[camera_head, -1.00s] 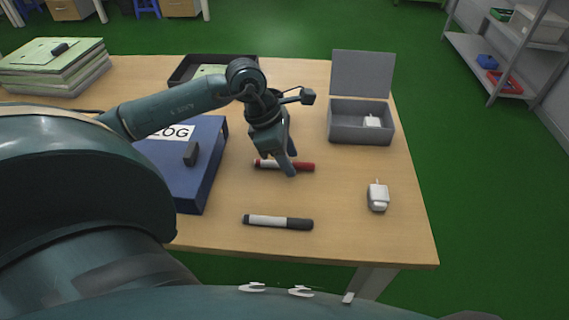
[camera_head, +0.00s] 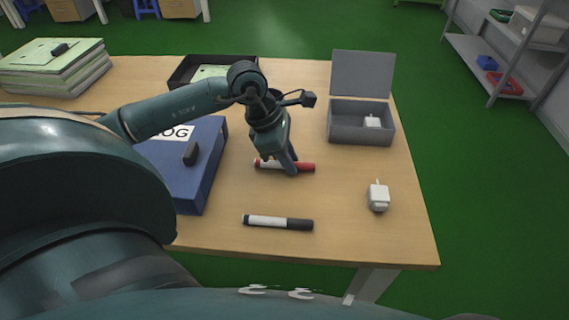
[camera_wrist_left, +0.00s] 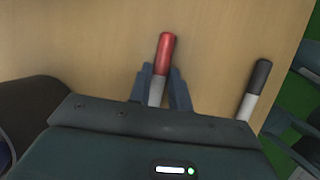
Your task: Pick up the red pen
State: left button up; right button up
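The red pen (camera_head: 306,167), with a white middle, lies on the wooden table right of the blue binder. My left gripper (camera_head: 293,170) is low over it, fingers pointing down. In the left wrist view, the two fingers (camera_wrist_left: 161,82) stand close on either side of the pen. The red end (camera_wrist_left: 166,52) sticks out past the fingertips and the white part (camera_wrist_left: 156,92) lies between them. The fingers look shut on the pen, which still appears to be at table level. My right gripper is out of view.
A black and white marker (camera_head: 278,222) lies nearer the front edge; a white plug (camera_head: 378,196) lies to the right. An open grey box (camera_head: 360,128) stands behind. The blue binder (camera_head: 212,150) with a black item is left. A black tray (camera_head: 184,72) stands at the back.

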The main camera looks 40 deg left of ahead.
pick_arm(q)
grip_shut()
